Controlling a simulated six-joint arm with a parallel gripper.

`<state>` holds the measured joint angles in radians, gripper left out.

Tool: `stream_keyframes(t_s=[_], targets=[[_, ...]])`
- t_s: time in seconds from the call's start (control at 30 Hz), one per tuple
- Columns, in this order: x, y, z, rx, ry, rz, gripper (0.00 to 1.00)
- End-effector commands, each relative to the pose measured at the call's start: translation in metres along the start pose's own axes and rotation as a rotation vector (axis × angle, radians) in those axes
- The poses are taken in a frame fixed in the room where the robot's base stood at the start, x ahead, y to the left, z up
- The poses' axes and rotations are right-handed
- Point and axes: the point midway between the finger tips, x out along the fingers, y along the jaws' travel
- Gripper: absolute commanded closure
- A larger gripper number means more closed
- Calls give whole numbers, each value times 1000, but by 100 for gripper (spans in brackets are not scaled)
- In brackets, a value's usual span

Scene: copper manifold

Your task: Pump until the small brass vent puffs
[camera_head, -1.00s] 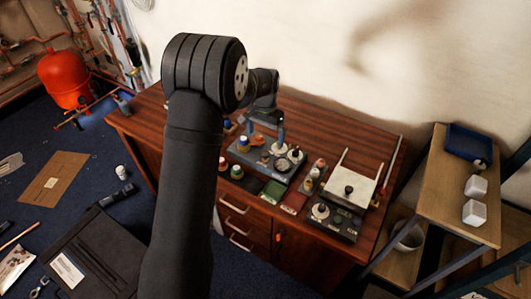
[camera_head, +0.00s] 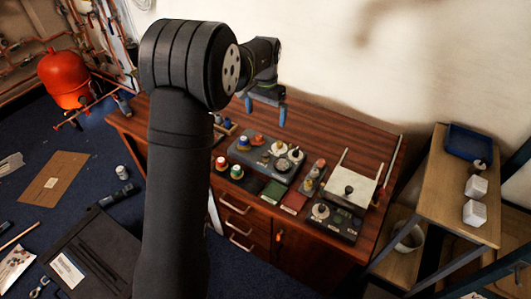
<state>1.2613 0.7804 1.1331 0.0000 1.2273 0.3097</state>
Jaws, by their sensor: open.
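My gripper (camera_head: 266,108) is open and empty, with its blue fingertips pointing down above the back left part of the wooden cabinet top. Below it and nearer the front, a grey panel (camera_head: 248,163) carries several small knobs and fittings, among them an orange piece (camera_head: 258,139) and round white-based knobs (camera_head: 280,147). A second dark panel (camera_head: 343,228) with a white disc and black knob (camera_head: 320,211) sits at the right front. The pump and the small brass vent are too small to pick out for certain.
A pale board (camera_head: 352,187) with upright rods stands on the right of the cabinet top (camera_head: 325,138). A shelf (camera_head: 442,200) with white blocks is at the right. The back of the top is clear.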

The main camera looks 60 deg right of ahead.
Motion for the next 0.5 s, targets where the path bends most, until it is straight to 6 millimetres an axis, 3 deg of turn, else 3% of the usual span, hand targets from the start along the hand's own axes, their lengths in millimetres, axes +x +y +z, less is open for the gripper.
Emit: stream_keyframes(t_s=[0.37, 0.5], targets=[[-8, 0, 0, 0, -1, 0, 0], [-8, 0, 0, 0, -1, 0, 28]])
